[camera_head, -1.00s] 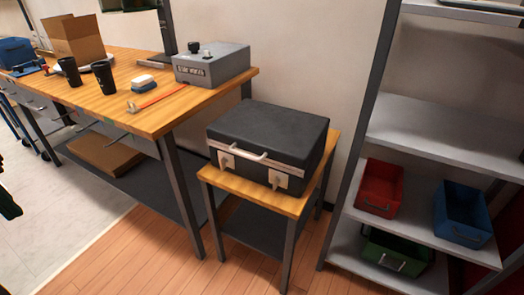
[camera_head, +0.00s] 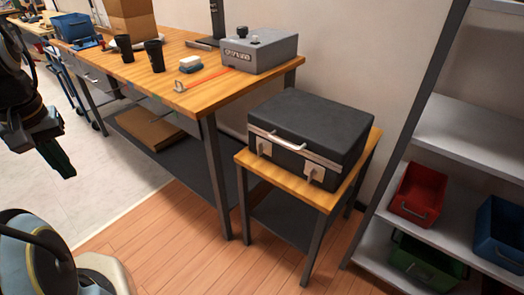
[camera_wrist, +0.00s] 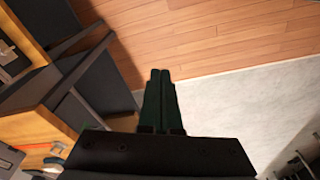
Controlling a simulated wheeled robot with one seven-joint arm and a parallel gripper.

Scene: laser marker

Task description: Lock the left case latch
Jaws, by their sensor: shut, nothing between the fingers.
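A black case (camera_head: 312,125) with a silver front strip lies closed on a small wooden side table (camera_head: 285,190). A handle (camera_head: 284,145) is on its front. The left case latch (camera_head: 263,147) is a pale plate on the front, left of the handle. The right latch (camera_head: 313,172) is on the right of the front. I cannot tell whether either is locked. My gripper (camera_head: 66,170) hangs over the pale floor at the far left, well apart from the case. In the wrist view its two green fingers (camera_wrist: 160,78) are together and empty.
A wooden workbench (camera_head: 190,105) stands left of the side table, with a grey box (camera_head: 260,52), dark cups and a brush on it. A shelf rack with red (camera_head: 418,195), green and blue bins stands on the right. The wooden floor (camera_head: 170,225) in front is clear.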

